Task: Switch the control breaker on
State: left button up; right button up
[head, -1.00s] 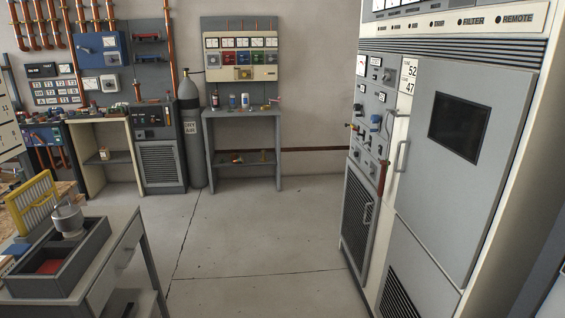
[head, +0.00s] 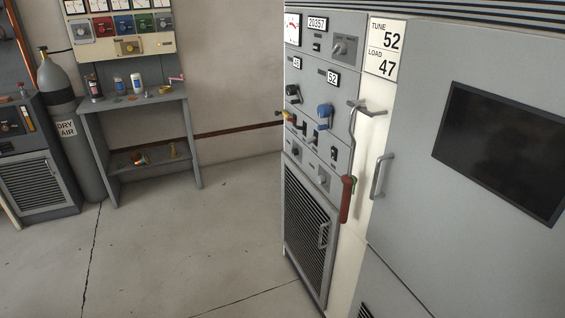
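The transmitter rack stands at the right with a narrow grey control panel (head: 314,100). Small black switches sit lower, including a dark switch (head: 334,153) and another dark switch (head: 315,135). I cannot tell which one is the control breaker, or its position. A hook-ended rod with a red grip (head: 345,200) hangs at the panel's right edge. Neither of my grippers is in view.
A grey door (head: 410,120) with a handle (head: 378,176) and dark window (head: 503,150) fills the right. A vented lower door (head: 310,232) is below the panel. A bench (head: 135,105) and gas cylinder (head: 60,110) stand at the left. The floor (head: 200,250) between is clear.

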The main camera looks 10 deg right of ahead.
aim_at(312, 140)
jog(key=i+j+z, duration=0.15)
jog(key=i+z, duration=0.3)
jog(key=i, duration=0.45)
jog(key=i+j+u, duration=0.15)
jog(key=i+u, duration=0.15)
jog(key=u, duration=0.15)
jog(key=i+u, duration=0.4)
jog(key=k+j, duration=0.05)
jog(key=k, duration=0.05)
